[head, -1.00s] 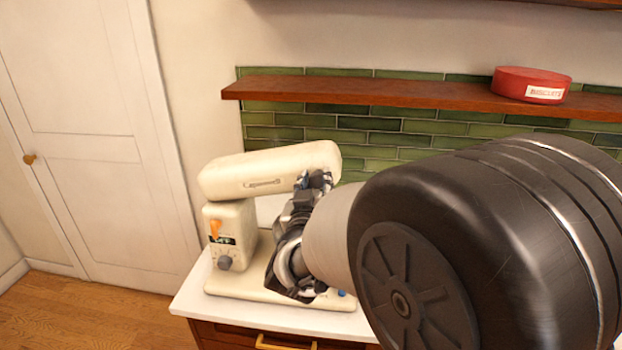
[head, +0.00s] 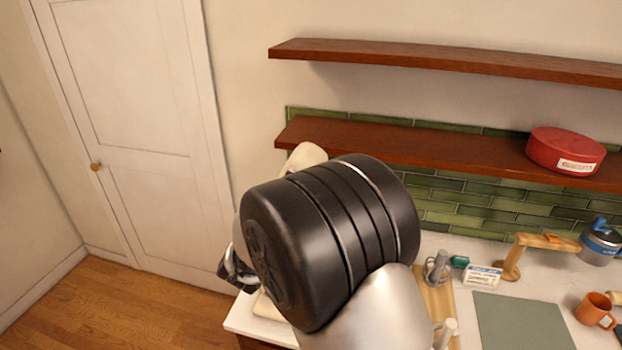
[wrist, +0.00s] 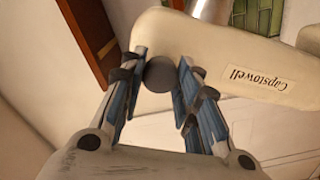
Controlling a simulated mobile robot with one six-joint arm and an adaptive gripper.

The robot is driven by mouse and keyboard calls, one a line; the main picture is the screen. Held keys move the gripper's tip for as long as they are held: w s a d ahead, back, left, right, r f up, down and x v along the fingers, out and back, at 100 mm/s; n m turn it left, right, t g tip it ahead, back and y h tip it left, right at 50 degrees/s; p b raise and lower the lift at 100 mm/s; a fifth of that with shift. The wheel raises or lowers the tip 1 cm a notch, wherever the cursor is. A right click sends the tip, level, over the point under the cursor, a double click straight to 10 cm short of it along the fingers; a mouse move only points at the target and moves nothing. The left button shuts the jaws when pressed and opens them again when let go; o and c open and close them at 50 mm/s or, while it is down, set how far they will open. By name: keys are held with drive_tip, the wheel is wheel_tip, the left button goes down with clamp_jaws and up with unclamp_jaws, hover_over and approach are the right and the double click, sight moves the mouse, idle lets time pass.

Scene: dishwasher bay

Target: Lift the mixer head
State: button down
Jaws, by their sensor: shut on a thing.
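The cream mixer head (head: 306,156) shows above my black arm link in the head view, its end overlapping the lower shelf. It appears tilted up; most of the mixer is hidden behind my arm. In the wrist view the mixer head (wrist: 225,50) fills the upper right, with a "Capstowell" label showing upside down. A round dark grey knob (wrist: 160,74) sits at its near side. My gripper (wrist: 165,72) is shut on this knob, with one blue-padded finger on each side.
Wooden shelves (head: 420,57) run along the wall, the lower one holding a red biscuit tin (head: 566,151). The counter at right holds a grey-green mat (head: 522,322), an orange mug (head: 595,310), a wooden stand (head: 512,262) and a blue-lidded jar (head: 600,240). A white door (head: 130,120) stands left.

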drive_tip(key=shift+w+a+r+n+p, duration=0.35)
drive_tip(key=shift+a+p, duration=0.25)
drive_tip(key=shift+a, duration=0.25)
drive_tip(key=shift+w+a+r+n+p, duration=0.2)
drive_tip(key=shift+a+n+p, duration=0.25)
drive_tip(key=shift+a+p, duration=0.35)
drive_tip(key=shift+w+a+r+n+p, duration=0.3)
drive_tip(key=shift+a+n+p, duration=0.15)
drive_tip(key=shift+a, duration=0.5)
drive_tip(key=c, duration=1.2)
unclamp_jaws()
drive_tip(key=shift+f, duration=0.15)
drive_tip(key=v, duration=1.2)
